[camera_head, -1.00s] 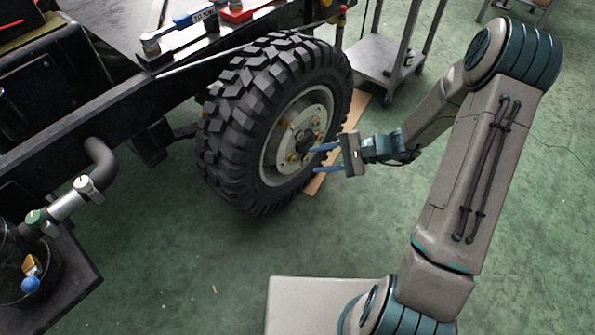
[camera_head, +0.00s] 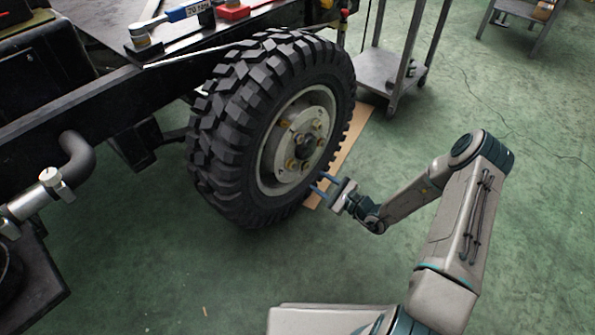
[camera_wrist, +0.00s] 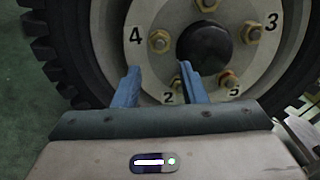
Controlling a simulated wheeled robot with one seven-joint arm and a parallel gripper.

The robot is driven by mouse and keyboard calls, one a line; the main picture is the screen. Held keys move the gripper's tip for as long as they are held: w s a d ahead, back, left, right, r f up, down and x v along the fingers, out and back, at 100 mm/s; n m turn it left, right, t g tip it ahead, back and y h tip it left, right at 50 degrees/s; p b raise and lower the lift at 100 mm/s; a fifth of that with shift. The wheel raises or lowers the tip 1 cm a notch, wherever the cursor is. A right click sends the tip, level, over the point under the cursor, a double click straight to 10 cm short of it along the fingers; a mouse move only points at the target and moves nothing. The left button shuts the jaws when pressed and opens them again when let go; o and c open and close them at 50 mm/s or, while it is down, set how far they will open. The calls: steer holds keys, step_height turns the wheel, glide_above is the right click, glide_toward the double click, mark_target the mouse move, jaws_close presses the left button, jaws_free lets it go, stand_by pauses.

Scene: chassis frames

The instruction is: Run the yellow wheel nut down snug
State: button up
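The wheel (camera_head: 270,125) stands upright with a dark knobbly tyre and a pale hub (camera_head: 268,158). Brass-yellow nuts sit around its dark centre cap (camera_wrist: 205,47). In the wrist view one nut (camera_wrist: 160,40) is beside the number 4, another (camera_wrist: 252,33) beside 3, and two lower ones near 2 and 5, partly hidden by my finger. I cannot tell which is the task's yellow nut. My gripper (camera_head: 319,182) is open and empty, in front of the lower right of the wheel. Its blue fingers (camera_wrist: 160,85) are apart, below the 4 nut.
A torque wrench (camera_head: 185,14) and a red item (camera_head: 233,10) lie on the chassis above the wheel. A grey cart (camera_head: 375,70) stands behind. A brown board (camera_head: 350,150) lies on the floor by the tyre.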

mark_target(294, 165)
steer(key=b+x, duration=0.3)
steer(key=x, duration=0.6)
steer(key=shift+w+a, duration=0.3)
steer(key=shift+c, duration=0.4)
steer(key=c, duration=0.6)
